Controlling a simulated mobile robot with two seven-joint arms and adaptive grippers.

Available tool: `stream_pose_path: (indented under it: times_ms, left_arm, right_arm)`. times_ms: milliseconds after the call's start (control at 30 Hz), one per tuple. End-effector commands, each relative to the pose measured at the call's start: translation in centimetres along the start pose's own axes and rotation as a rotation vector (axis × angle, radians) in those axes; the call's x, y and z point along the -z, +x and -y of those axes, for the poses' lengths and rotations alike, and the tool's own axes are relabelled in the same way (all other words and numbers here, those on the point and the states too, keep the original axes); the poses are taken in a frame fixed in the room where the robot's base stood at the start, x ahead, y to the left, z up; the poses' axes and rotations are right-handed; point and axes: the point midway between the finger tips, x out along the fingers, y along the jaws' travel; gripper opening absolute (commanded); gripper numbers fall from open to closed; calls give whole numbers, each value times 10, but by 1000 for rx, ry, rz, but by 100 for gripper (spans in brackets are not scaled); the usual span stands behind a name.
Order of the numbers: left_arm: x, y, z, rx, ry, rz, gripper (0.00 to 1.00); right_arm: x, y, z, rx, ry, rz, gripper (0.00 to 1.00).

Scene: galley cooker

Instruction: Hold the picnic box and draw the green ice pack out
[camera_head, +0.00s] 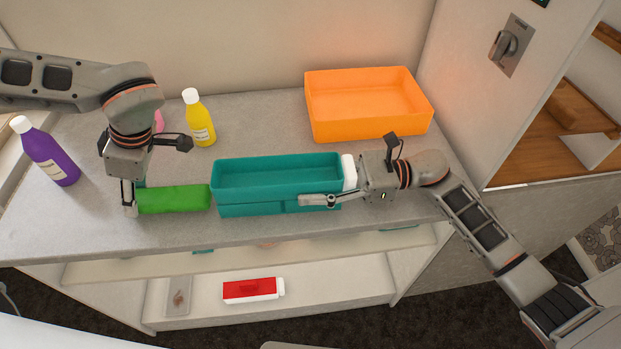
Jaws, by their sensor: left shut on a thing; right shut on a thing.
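The teal picnic box (278,178) stands on the grey counter and looks empty inside from here. The green ice pack (175,199) lies level to the left of the box. Its right end is right at the box's left wall; I cannot tell whether they touch. My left gripper (133,197) points down and is shut on the left end of the ice pack. My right gripper (330,193) comes in from the right and is shut on the box's right end, one finger along its front wall. A white part (349,172) shows at that end.
An orange bin (365,107) stands behind at the right. A yellow bottle (199,118) and a purple bottle (46,152) stand at the left, with a pink item (159,121) partly hidden behind my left arm. A red item (252,290) lies on the lower shelf.

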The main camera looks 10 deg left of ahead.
Motion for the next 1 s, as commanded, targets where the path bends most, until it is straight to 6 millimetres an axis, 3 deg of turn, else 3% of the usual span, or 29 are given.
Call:
stream_pose_path:
  times_ms: [200, 233, 300, 667, 1000]
  left_arm:
    - [0, 0, 0, 0, 0, 0, 15]
    - [0, 0, 0, 0, 0, 0, 15]
    - [0, 0, 0, 0, 0, 0, 15]
    - [0, 0, 0, 0, 0, 0, 15]
    - [0, 0, 0, 0, 0, 0, 15]
  right_arm:
    - [-1, 0, 0, 0, 0, 1, 24]
    - [-1, 0, 0, 0, 0, 1, 62]
    - [-1, 0, 0, 0, 0, 1, 73]
    - [0, -3, 0, 0, 0, 0, 73]
    - [0, -51, 0, 2, 1, -3, 73]
